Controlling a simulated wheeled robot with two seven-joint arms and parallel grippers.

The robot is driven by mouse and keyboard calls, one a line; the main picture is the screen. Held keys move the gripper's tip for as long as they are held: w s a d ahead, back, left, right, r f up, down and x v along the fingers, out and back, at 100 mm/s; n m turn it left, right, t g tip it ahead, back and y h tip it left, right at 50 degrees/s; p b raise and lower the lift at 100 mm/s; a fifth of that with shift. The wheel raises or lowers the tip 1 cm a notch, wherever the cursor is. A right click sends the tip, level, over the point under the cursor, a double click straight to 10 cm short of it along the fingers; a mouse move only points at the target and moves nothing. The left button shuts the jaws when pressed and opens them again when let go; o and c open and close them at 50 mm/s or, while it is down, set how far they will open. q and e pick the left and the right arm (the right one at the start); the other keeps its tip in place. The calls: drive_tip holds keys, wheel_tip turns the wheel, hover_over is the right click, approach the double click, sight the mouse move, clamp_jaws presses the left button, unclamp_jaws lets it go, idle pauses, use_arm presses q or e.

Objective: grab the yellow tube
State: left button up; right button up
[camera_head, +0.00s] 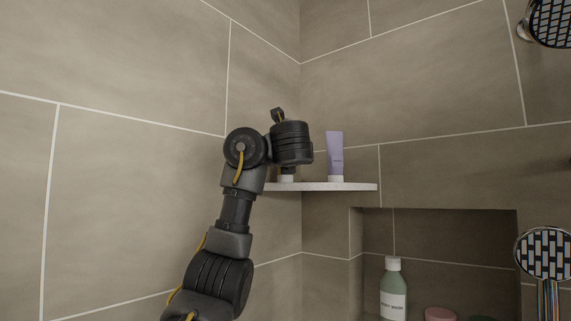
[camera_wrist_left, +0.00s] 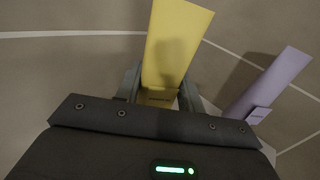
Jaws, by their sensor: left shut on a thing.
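The yellow tube (camera_wrist_left: 172,45) stands between the two fingers of my left gripper (camera_wrist_left: 160,92) in the left wrist view. The fingers are shut on its lower part, one on each side. In the head view my left arm and wrist (camera_head: 291,143) reach over the left part of the small white corner shelf (camera_head: 345,187). There the wrist hides the yellow tube almost fully, with only a white bit showing beneath it at shelf height. I cannot tell whether the tube touches the shelf. My right gripper is in neither view.
A purple tube (camera_head: 335,156) stands on the shelf just right of my left gripper; it also shows in the left wrist view (camera_wrist_left: 267,85). Tiled walls meet behind the shelf. Below right, a niche holds a green bottle (camera_head: 393,289). A hand shower (camera_head: 543,254) hangs at far right.

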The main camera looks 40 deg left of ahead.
use_arm(q)
drive_tip(key=shift+r, duration=0.4)
wheel_tip(320, 180, up, 2)
drive_tip(key=shift+a+r+p, duration=0.15)
drive_tip(key=shift+r+p, duration=0.05)
drive_tip(key=shift+p, duration=0.2)
drive_tip(key=d+r, duration=0.9)
drive_tip(key=d, duration=0.5)
drive_tip(key=shift+w+r, duration=0.35)
drive_tip(key=shift+r, duration=0.05)
